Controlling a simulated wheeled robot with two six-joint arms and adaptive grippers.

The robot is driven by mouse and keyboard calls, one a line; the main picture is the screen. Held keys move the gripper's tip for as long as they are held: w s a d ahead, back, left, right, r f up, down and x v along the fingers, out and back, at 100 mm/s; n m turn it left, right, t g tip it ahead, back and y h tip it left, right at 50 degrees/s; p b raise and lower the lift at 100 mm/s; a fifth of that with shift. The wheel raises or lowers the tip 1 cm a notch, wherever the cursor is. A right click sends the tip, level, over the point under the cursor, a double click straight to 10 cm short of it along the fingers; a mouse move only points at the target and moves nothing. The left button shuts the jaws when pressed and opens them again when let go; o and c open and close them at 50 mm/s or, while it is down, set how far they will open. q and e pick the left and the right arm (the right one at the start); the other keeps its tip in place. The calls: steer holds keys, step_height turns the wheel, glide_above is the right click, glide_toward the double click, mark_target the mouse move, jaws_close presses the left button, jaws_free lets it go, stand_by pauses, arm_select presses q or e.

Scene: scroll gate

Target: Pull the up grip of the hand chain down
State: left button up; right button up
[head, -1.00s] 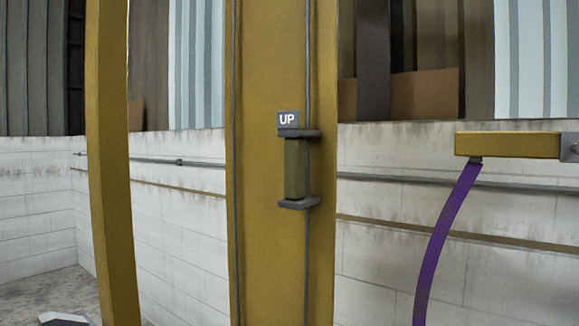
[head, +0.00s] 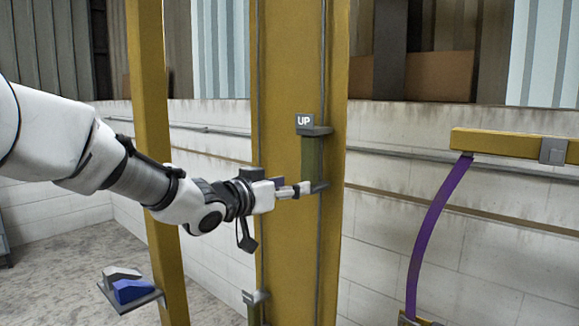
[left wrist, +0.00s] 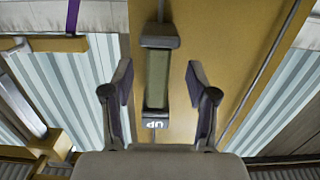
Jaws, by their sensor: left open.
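The up grip (head: 312,157) is a green upright bar between two dark grey flanges on the hand chain, in front of a yellow post (head: 290,240). A grey UP sign (head: 304,121) sits at its top flange. My left gripper (head: 302,189) is at the lower end of the grip in the head view and hides a little of it. In the left wrist view, the open gripper (left wrist: 158,80) has one finger to each side of the green grip (left wrist: 157,82), with gaps on both sides. The UP sign looks upside down there. My right gripper is not in view.
Another yellow post (head: 150,130) stands to the left, behind my left arm. A small shelf with grey and blue blocks (head: 130,290) is low left. A grey bracket (head: 257,297) sits lower on the post. A purple strap (head: 430,230) hangs from a yellow bar (head: 500,142) at right.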

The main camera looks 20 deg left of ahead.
mark_target(306, 155)
arm_select(q)
step_height(306, 155, up, 6)
steer(key=s, duration=0.1)
steer(key=shift+t, duration=0.4)
steer(key=p+x, duration=0.1)
steer(key=x, duration=0.2)
steer(key=p+x, duration=0.2)
steer(key=x, duration=0.2)
steer(key=shift+w+f, duration=0.15)
steer(key=shift+f, duration=0.1)
steer(key=shift+w+d+f, duration=0.15)
steer(key=shift+w+d, duration=0.05)
steer(key=shift+w, duration=0.2)
jaws_close()
